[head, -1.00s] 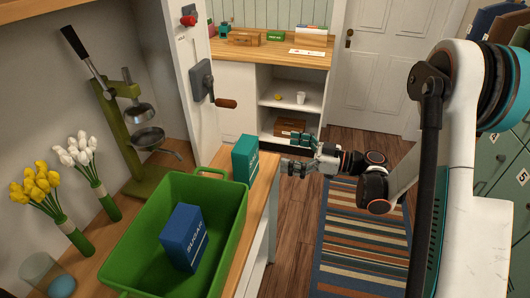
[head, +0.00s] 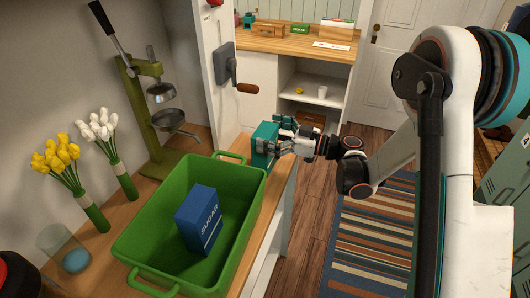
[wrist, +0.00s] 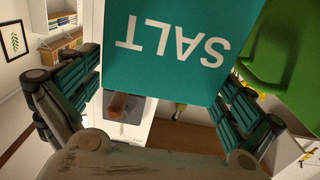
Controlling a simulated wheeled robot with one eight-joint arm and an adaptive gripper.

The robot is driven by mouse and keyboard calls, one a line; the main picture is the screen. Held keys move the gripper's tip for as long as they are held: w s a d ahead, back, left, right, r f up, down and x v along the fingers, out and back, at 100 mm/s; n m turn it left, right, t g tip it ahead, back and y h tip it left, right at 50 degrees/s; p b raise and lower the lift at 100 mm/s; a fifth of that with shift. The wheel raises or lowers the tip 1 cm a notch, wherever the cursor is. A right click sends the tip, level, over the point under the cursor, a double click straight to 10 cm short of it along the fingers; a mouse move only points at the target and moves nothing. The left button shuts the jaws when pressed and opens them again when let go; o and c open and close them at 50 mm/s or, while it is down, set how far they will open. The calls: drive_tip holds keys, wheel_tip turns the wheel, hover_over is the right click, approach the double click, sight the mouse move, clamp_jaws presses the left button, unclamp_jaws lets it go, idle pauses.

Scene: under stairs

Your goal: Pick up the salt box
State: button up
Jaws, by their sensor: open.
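The salt box (head: 264,147) is teal and stands upright on the wooden counter, just beyond the far right corner of the green bin. In the wrist view the salt box (wrist: 180,45) fills the top middle, its white SALT lettering upside down. My gripper (head: 277,140) is at the box from the right in the head view. It is open, with one finger on either side of the box in the wrist view (wrist: 158,95). I cannot tell whether the fingers touch it. The fingers hide part of the box in the head view.
The green bin (head: 150,218) holds a blue sugar box (head: 199,218) and stands close beside the salt box. A green press (head: 150,110), tulips (head: 57,160) and a glass (head: 62,245) stand at the left. A crank (head: 228,68) is on the post behind. The floor at right has a striped rug (head: 375,235).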

drive_tip(key=shift+w+a, duration=0.2)
drive_tip(key=shift+a, duration=0.25)
drive_tip(key=c, duration=1.7)
drive_tip(key=shift+r, duration=0.15)
wheel_tip(320, 180, up, 28)
drive_tip(key=p, duration=0.8)
